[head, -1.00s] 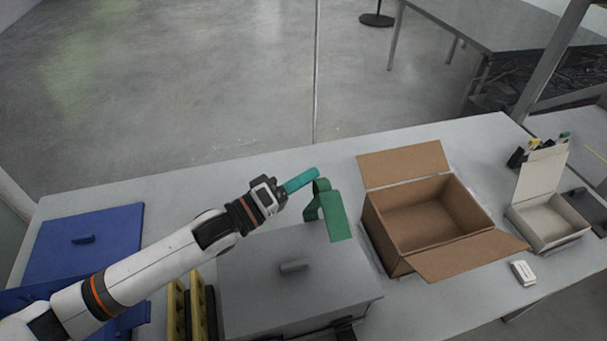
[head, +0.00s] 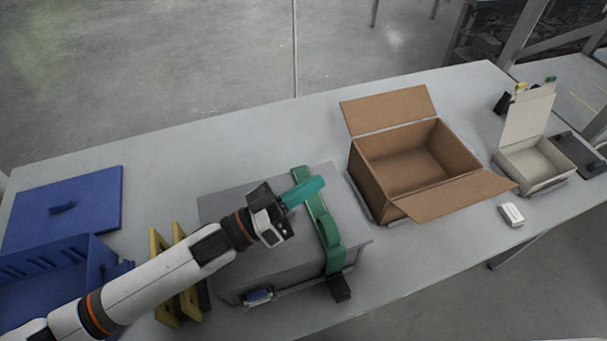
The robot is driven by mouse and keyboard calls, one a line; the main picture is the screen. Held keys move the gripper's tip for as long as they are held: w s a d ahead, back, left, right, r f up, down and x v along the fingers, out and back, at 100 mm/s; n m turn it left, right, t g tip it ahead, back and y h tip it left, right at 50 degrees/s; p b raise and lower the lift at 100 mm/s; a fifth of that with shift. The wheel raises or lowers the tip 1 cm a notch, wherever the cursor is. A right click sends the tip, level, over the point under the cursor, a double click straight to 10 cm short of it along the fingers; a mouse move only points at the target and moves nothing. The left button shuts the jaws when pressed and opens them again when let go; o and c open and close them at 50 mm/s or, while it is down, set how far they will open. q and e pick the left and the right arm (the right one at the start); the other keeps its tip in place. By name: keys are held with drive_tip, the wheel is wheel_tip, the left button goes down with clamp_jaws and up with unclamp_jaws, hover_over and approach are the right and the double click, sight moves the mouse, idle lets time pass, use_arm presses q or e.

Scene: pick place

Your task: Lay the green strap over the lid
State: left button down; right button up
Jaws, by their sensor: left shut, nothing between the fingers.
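The green strap (head: 328,232) lies across the right part of the grey lid (head: 352,228), from the far edge to the near edge. Its near end hangs down the front of the grey box (head: 292,275). My left gripper (head: 304,191) has teal fingers and is shut and empty. It is over the lid, with its fingertips at the upper part of the strap; I cannot tell whether they touch it. The gripper and arm hide the middle of the lid. My right gripper is not in view.
An open cardboard box (head: 420,165) stands right of the grey box. A blue bin (head: 60,280) and blue lid (head: 85,205) are at left, with yellow-black pieces (head: 160,250) beside the grey box. A small white box (head: 511,214) and an open white box (head: 535,160) are at right.

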use_arm(q)
drive_tip(key=shift+s+d+f+m, duration=0.1)
drive_tip(key=shift+s+f+m, duration=0.15)
drive_tip(key=shift+m, duration=0.05)
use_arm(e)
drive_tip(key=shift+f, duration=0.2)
